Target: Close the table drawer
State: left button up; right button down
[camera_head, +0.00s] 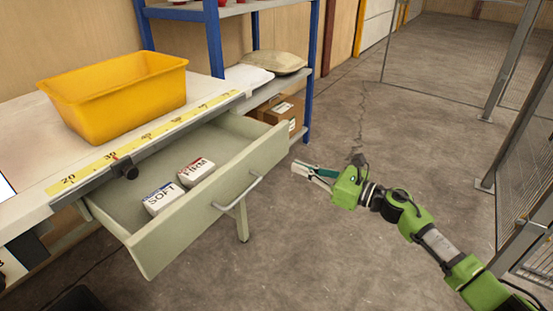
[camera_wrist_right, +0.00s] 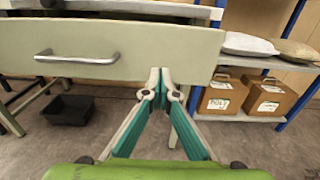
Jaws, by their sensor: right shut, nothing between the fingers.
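The table drawer (camera_head: 200,222) is pulled open from under the table (camera_head: 20,130). Its front with a metal handle (camera_head: 237,192) faces the lower right, and two small boxes, marked SOFT (camera_head: 163,198) and FIRM (camera_head: 196,171), lie inside. My right gripper (camera_head: 303,170) is shut and empty, to the right of the drawer's far end in the head view. In the right wrist view the fingertips (camera_wrist_right: 160,75) overlap the lower edge of the drawer front (camera_wrist_right: 150,52), right of the handle (camera_wrist_right: 76,57). I cannot tell whether they touch it. My left gripper is not in view.
A yellow bin (camera_head: 120,95) and a yellow ruler strip (camera_head: 145,138) are on the table. A blue shelf (camera_head: 214,40) with a pillow (camera_head: 275,63) and cardboard boxes (camera_head: 283,112) stands behind. A black bin (camera_wrist_right: 68,110) sits under the table. Metal fencing (camera_head: 520,150) is at right; the floor between is clear.

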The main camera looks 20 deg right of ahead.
aim_at(268, 155)
jog(key=x, duration=0.7)
jog(key=shift+w, duration=0.1)
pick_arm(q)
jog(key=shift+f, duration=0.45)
pick_arm(e)
jog(key=shift+w+a, duration=0.25)
jog(key=shift+a, duration=0.05)
jog(key=shift+w, duration=0.1)
